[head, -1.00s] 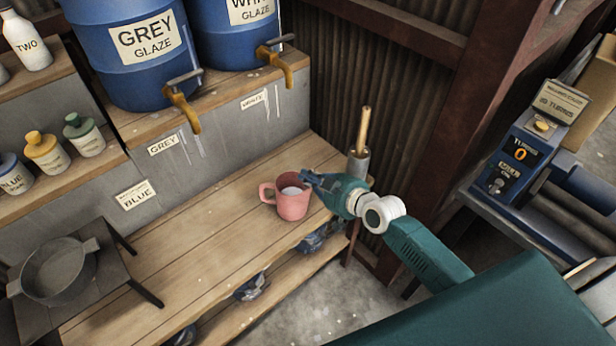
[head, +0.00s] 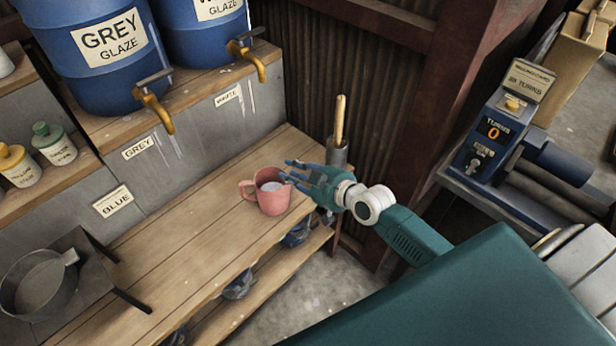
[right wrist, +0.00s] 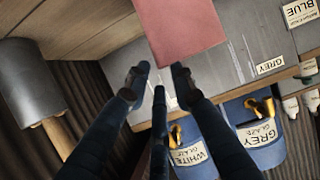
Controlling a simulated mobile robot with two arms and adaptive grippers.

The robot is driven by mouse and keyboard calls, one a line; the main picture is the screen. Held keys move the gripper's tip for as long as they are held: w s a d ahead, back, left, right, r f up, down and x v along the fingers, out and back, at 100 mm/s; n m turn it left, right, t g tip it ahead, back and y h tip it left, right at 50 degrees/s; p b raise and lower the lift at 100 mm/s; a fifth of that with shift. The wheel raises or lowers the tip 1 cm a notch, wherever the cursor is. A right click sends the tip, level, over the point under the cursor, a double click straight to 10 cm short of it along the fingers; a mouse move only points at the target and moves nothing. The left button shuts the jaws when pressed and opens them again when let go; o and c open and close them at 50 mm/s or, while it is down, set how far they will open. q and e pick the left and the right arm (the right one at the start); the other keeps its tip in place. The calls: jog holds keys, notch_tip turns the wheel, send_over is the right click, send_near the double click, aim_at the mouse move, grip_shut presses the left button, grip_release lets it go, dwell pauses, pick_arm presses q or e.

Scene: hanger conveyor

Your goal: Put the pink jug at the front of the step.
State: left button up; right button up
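The pink jug (head: 272,198) stands upright on the wooden step (head: 190,235), near its right end, with its handle to the left. Something pale shows inside it. My right gripper (head: 290,176) is at the jug's right side, with its fingers spread apart. In the right wrist view the jug (right wrist: 180,28) lies just beyond the open fingertips (right wrist: 158,74), not between them. I cannot tell whether a fingertip touches it. My left gripper is not in view.
Blue glaze barrels (head: 95,55) with brass taps stand on the higher ledge. A grey cylinder (head: 337,152) with a wooden handle stands behind my gripper. A grey pan (head: 38,285) sits on a dark stand at the left. The step's middle is clear.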

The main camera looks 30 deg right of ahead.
jog(key=v, duration=1)
jog(key=shift+b, duration=0.35)
jog(key=shift+w, duration=0.1)
jog(key=s+d+f+m+g+h, duration=0.15)
jog(key=s+f, duration=0.25)
jog(key=f, duration=0.7)
jog(key=s+d+f+m+g+h, duration=0.1)
jog(key=s+d+f+g, duration=0.3)
jog(key=f, duration=0.7)
jog(key=s+d+f+m+h, duration=0.15)
jog(key=s+f, duration=0.35)
jog(key=f, duration=0.6)
jog(key=s+a+f+g, duration=0.2)
jog(key=s+f, duration=0.3)
jog(key=s, duration=0.4)
jog(key=s+a+f+n+g, duration=0.1)
jog(key=s+a+f, duration=0.3)
jog(key=s, duration=0.6)
jog(key=s+a+f+g, duration=0.3)
jog(key=s+f, duration=0.5)
jog(key=s, duration=0.2)
jog(key=shift+s+f+n+h, duration=0.2)
jog(key=shift+n+h, duration=0.1)
jog(key=shift+n, duration=0.1)
